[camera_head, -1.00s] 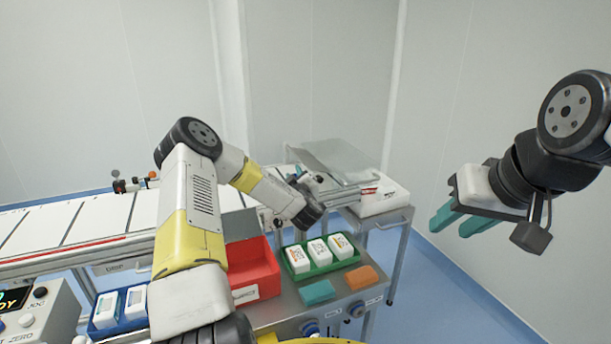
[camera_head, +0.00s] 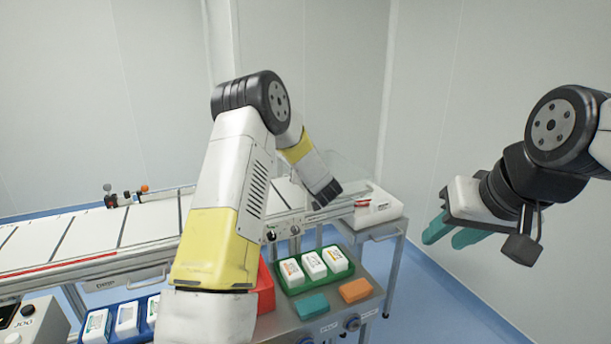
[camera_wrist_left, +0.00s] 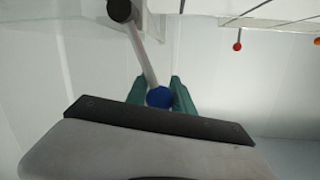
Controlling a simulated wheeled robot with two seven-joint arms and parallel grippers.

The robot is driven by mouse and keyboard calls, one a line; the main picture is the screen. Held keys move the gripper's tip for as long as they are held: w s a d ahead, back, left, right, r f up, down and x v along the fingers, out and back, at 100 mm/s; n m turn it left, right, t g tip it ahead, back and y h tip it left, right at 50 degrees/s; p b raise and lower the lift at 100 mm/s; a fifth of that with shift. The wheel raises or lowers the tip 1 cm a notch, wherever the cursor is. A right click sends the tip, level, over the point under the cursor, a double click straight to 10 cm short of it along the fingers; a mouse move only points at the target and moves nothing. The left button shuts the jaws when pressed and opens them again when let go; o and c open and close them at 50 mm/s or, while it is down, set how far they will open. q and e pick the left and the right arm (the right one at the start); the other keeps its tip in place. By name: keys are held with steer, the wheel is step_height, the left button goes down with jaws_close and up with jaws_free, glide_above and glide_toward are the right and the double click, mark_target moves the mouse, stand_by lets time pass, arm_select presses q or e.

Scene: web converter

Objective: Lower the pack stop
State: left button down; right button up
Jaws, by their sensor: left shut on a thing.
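In the left wrist view, a lever with a blue ball knob (camera_wrist_left: 160,97) on a grey rod runs up to a black hub (camera_wrist_left: 120,10). It looks like the pack stop's handle. The teal fingers of my left gripper (camera_wrist_left: 160,92) are shut on the knob, one on each side. In the head view my left arm reaches over the far right end of the conveyor (camera_head: 135,222), and its fingers and the lever are hidden there. My right gripper (camera_head: 451,231) hangs empty in the air at the right, its teal fingers apart.
A green tray (camera_head: 291,290) with three white packs, a teal block (camera_head: 311,306) and an orange block (camera_head: 356,290) lie on the steel bench. A mostly hidden red bin (camera_head: 265,285), a blue tray (camera_head: 152,308) and a control box (camera_head: 37,318) stand left. A white box (camera_head: 378,208) is beyond.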

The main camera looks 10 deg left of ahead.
arm_select(q)
steer(key=d+m, duration=0.1)
steer(key=w+d+m, duration=0.1)
steer(key=m, duration=0.1)
steer(key=shift+w+d+r+g+y, duration=0.15)
steer(key=shift+w+d+g+y, duration=0.05)
steer(key=shift+d+g+y, duration=0.1)
steer(key=shift+w+d+m, duration=0.2)
steer(key=shift+d+m, duration=0.05)
steer(key=shift+m, duration=0.25)
steer(key=c, duration=1.1)
jaws_free()
steer(key=v, duration=0.7)
steer(key=shift+s+d, duration=0.25)
steer(key=shift+d, duration=0.05)
steer(key=shift+r, duration=0.2)
